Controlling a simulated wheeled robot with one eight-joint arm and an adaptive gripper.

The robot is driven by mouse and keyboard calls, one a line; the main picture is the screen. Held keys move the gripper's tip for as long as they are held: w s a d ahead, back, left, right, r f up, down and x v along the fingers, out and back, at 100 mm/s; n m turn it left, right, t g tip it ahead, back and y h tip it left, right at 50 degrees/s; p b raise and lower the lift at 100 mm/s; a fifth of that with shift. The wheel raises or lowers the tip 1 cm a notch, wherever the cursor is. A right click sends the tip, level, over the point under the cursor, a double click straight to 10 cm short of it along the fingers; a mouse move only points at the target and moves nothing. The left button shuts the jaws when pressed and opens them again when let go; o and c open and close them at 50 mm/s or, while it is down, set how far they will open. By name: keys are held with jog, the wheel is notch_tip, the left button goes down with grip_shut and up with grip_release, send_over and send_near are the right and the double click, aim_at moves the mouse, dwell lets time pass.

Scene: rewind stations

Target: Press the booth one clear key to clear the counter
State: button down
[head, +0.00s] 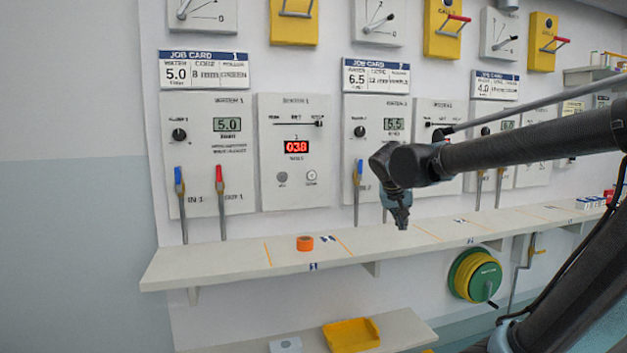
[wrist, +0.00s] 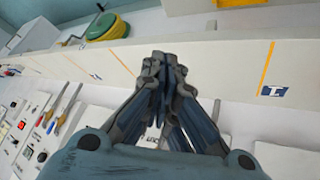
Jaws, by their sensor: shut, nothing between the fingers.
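The booth one counter panel (head: 296,190) is on the wall at left centre in the head view. Its red display (head: 297,147) reads 038. Below the display are a grey round key (head: 282,178) and a white round key (head: 311,177); their labels are too small to read. My gripper (head: 402,222) is shut and empty, pointing down above the shelf, to the right of the booth one panel and apart from it. In the wrist view my gripper (wrist: 163,62) has its fingertips together over the shelf.
The shelf (head: 210,264) runs along under the panels, with an orange roll (head: 305,243) on it. Blue and red levers (head: 220,185) stick out left of the counter panel. A green and yellow reel (head: 474,276) hangs below the shelf. A yellow tray (head: 351,334) sits lower down.

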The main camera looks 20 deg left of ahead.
aim_at(313, 179)
jog(key=w+a+r+t+y, duration=0.1)
jog(key=a+r, duration=0.3)
jog(key=a, duration=0.9)
jog(key=w+a+r+t+y, duration=0.1)
jog(key=a+r, duration=0.3)
jog(key=a, duration=0.9)
jog(key=shift+w+r+t, duration=0.4)
jog(key=shift+w+t, duration=0.05)
jog(key=shift+t, duration=0.45)
jog(key=shift+w+a, duration=0.75)
jog(key=shift+w, duration=0.5)
jog(key=shift+w+a, duration=0.7)
jog(key=shift+w, duration=0.55)
jog(key=shift+w+a, duration=0.75)
jog(key=shift+w, duration=0.5)
jog(key=shift+w+a, duration=0.15)
jog(key=shift+w+a, duration=0.1)
jog(key=shift+w, duration=0.05)
